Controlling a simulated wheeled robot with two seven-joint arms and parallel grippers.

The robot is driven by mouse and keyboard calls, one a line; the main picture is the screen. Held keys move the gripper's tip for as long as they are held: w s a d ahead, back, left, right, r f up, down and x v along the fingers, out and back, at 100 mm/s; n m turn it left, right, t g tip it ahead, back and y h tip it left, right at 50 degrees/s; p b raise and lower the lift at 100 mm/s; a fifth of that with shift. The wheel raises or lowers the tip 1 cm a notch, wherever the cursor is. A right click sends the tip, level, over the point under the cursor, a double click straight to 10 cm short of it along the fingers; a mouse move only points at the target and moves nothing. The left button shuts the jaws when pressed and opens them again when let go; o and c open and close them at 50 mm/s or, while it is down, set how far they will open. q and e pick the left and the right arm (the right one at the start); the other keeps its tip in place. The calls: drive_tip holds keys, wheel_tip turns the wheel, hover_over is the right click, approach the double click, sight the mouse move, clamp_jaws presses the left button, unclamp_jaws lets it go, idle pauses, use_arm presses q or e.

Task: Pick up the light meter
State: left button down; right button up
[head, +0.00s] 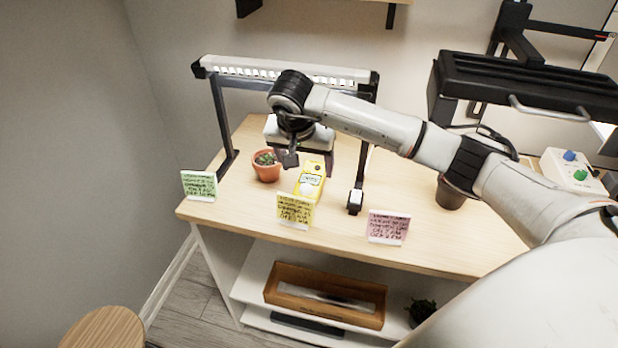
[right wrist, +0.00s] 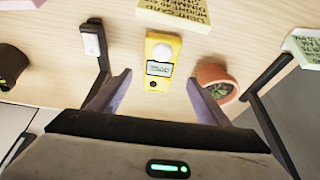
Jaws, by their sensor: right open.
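The light meter (head: 311,182) is a yellow box with a white dome and a small display, lying on the wooden table between a potted cactus and a small white block. In the right wrist view the meter (right wrist: 160,60) lies ahead of and between the two fingertips, dome end away from me. My right gripper (head: 289,158) is open and empty, behind the meter in the head view; I cannot tell its exact height above the table. My left gripper is not in view.
The terracotta cactus pot (head: 266,166) stands close left of the meter. A yellow card (head: 294,209) stands just in front, with a green card (head: 199,186) left and a pink card (head: 388,228) right. A lamp frame (head: 222,120) arches over this area. A dark pot (head: 450,194) stands right.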

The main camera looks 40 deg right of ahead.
sight(310, 179)
drive_tip(key=p+x, duration=0.1)
drive_tip(key=x, duration=0.5)
drive_tip(key=shift+s+a, duration=0.1)
drive_tip(key=shift+s, duration=0.1)
drive_tip(key=c, duration=1.3)
drive_tip(key=shift+c, duration=0.2)
